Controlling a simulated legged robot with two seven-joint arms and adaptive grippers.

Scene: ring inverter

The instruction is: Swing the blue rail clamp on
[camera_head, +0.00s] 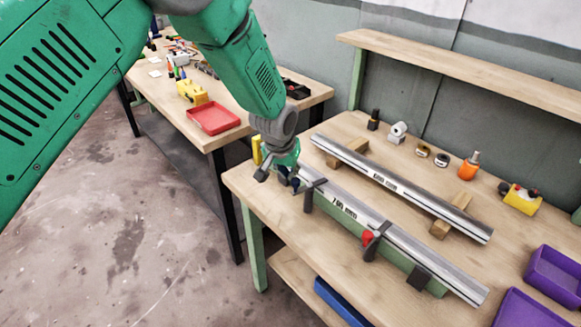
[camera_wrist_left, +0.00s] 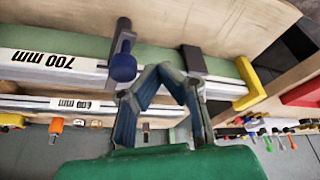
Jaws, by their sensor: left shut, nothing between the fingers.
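The blue rail clamp (camera_head: 308,197) is a dark bracket with a blue knob at the left part of the front rail, labelled 700 mm (camera_head: 345,209). In the left wrist view its blue knob (camera_wrist_left: 123,68) hangs on the dark arm, left of my fingertips. My left gripper (camera_head: 284,174) is at the rail's left end, close beside the clamp. In the left wrist view my left gripper (camera_wrist_left: 163,70) has its fingertips together, with nothing between them, apart from the knob. My right gripper is out of view.
A similar clamp with a red knob (camera_head: 367,237) is farther right on the front rail. A second rail (camera_head: 400,185) lies behind on wooden blocks. A yellow stop (camera_wrist_left: 250,85) is at the rail's end. Purple bins (camera_head: 553,275) stand at the right.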

